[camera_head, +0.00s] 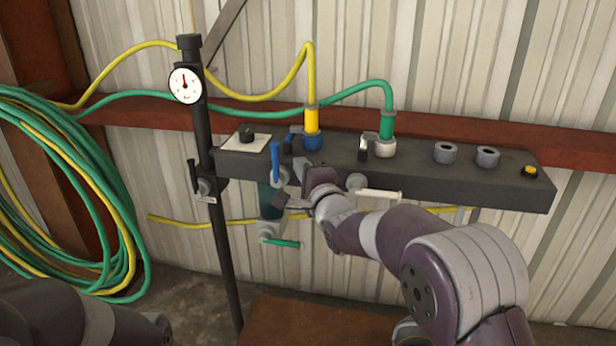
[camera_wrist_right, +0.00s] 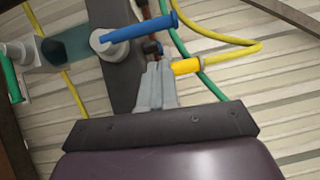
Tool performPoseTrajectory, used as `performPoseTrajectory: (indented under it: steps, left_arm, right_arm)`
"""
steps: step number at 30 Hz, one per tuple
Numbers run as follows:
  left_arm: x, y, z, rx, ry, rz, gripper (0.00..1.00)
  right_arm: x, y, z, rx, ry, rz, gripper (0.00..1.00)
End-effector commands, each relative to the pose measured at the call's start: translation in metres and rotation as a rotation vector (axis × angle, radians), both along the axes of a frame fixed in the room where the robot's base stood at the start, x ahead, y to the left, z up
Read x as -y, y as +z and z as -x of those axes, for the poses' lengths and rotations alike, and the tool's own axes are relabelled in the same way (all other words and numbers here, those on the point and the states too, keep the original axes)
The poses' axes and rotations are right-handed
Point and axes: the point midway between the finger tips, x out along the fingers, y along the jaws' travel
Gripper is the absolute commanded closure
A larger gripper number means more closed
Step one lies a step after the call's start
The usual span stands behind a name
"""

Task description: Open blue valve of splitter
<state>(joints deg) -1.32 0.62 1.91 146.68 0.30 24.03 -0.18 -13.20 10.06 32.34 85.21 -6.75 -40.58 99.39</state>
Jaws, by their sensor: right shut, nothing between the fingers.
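The splitter is a long dark grey bar (camera_head: 420,178) fixed along the wall. A blue valve handle (camera_head: 276,163) stands upright on its front face near the left end. In the right wrist view the blue handle (camera_wrist_right: 138,27) extends from a pale round hub (camera_wrist_right: 108,44), just beyond the fingertips. My right gripper (camera_head: 300,168) is shut and empty, just right of the blue handle. Its closed fingers also show in the right wrist view (camera_wrist_right: 157,72). I cannot tell whether they touch the handle. Part of my left arm shows at the lower left; its gripper is out of view.
A yellow hose (camera_head: 311,85) and a green hose (camera_head: 388,105) plug into the bar's top. A white handle (camera_head: 378,194) and a green handle (camera_head: 283,243) are close to my right arm. A gauge (camera_head: 185,85) sits on the black post at left, near coiled hoses (camera_head: 110,210).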

Motion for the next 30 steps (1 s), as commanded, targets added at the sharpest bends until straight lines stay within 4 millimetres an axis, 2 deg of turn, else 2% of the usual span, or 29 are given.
performPoseTrajectory:
  steps: [9,15,20,30]
  left_arm:
    - [0.000,0.005,0.000,0.000,0.000,0.000,1.00]
    - [0.000,0.007,0.000,0.000,0.000,0.000,1.00]
    - [0.000,0.007,0.000,0.000,0.000,0.000,1.00]
    - [0.000,0.007,0.000,0.000,0.000,0.000,1.00]
  right_arm:
    - [0.019,0.000,0.060,-0.001,0.000,0.001,1.00]
    - [0.028,-0.001,0.088,0.000,0.000,0.001,1.00]
    - [0.030,-0.002,0.095,-0.001,0.000,0.000,1.00]
    - [0.030,-0.003,0.095,0.006,-0.002,0.040,1.00]
